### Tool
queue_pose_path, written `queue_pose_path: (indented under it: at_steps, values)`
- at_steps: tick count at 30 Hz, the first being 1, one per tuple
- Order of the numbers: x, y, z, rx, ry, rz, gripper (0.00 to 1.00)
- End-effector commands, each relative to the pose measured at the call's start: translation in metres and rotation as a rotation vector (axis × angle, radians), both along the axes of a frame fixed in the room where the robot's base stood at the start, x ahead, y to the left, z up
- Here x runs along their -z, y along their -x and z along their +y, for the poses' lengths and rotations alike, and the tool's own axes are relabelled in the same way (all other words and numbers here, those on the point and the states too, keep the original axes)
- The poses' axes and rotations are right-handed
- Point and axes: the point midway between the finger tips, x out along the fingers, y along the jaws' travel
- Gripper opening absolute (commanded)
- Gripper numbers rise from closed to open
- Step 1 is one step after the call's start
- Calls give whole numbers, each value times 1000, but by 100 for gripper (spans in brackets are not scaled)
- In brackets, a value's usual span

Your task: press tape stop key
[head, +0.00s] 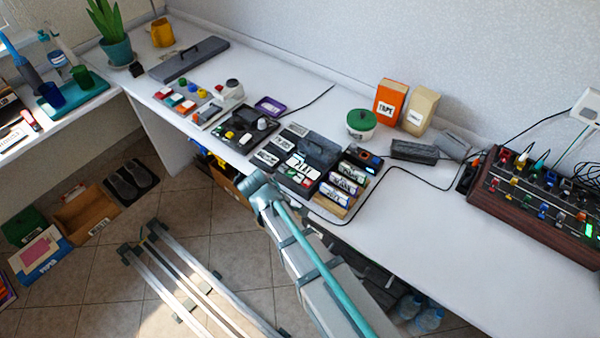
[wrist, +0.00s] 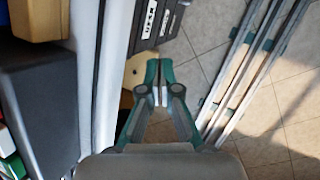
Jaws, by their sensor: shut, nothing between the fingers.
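A dark tape deck (head: 317,149) with a row of white keys (head: 303,168) and a few coloured ones sits near the front edge of the white desk in the head view. The key markings are too small to read, so I cannot tell which is stop. In the wrist view, my gripper (wrist: 158,88) has its green-sided fingers together and empty, over the floor side of the desk edge. A dark body (wrist: 38,105), possibly the deck, shows at the left there. In the head view my arm ends just in front of the deck; its fingers are hidden.
A wooden tray of labelled cylinders (head: 341,188) stands right of the deck, and a dark panel with knobs (head: 243,128) left of it. A black cable (head: 400,178) crosses the desk. The desk between the cable and the mixer (head: 540,200) is mostly clear.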

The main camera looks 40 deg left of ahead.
Motion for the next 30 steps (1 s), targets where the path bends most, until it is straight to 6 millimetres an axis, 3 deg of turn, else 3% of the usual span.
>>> queue_pose_path:
  at_steps: [1, 3, 10, 12, 15, 22, 30]
  values:
    - [-21, -5, 16, -35, -14, -22, 0]
    - [-44, -10, 32, -82, -27, -53, 0]
    - [-127, -25, 79, -226, -52, -164, 0]
    - [-156, -33, 85, -249, -41, -208, 0]
    - [-189, -51, 75, -235, 8, -272, 0]
    - [-214, -81, 35, -137, 117, -364, 0]
    - [-217, -87, 25, -110, 143, -386, 0]
